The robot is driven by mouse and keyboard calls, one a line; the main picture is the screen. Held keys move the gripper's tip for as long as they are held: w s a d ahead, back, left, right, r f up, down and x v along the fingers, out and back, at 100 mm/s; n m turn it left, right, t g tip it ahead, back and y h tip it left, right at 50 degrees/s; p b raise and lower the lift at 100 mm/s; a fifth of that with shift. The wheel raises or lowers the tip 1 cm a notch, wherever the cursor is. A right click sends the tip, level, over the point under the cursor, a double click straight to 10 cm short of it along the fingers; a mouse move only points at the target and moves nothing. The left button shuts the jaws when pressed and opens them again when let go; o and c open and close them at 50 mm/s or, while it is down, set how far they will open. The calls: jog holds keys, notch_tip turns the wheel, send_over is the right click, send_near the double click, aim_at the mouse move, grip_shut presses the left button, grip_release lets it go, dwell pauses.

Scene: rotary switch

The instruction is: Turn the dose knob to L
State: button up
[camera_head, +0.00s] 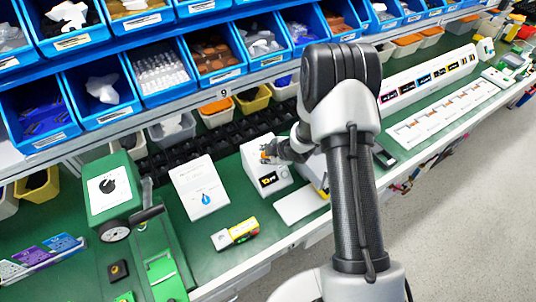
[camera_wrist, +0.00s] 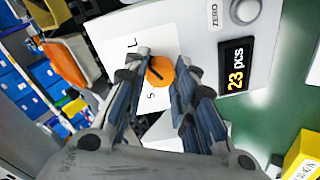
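The dose knob (camera_wrist: 160,70) is a round orange knob with a dark pointer line, on a white panel with a printed L (camera_wrist: 131,43) and S (camera_wrist: 151,96) beside it. The knob also shows, small and partly covered, in the head view (camera_head: 266,154), on the white device (camera_head: 255,167). My gripper (camera_wrist: 159,68) has one finger on each side of the knob, with the tips close against its edges. It appears shut on the knob. The pointer seems to lean toward the L side, but its exact direction is hard to tell.
The device has a display (camera_wrist: 236,80) reading 23 PCS and a ZERO button (camera_wrist: 244,10). Blue bins line the back.

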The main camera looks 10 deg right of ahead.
jog(key=o, duration=0.5)
jog(key=shift+w+a+f, duration=0.1)
jog(key=shift+c, duration=0.2)
jog(key=v, duration=1.2)
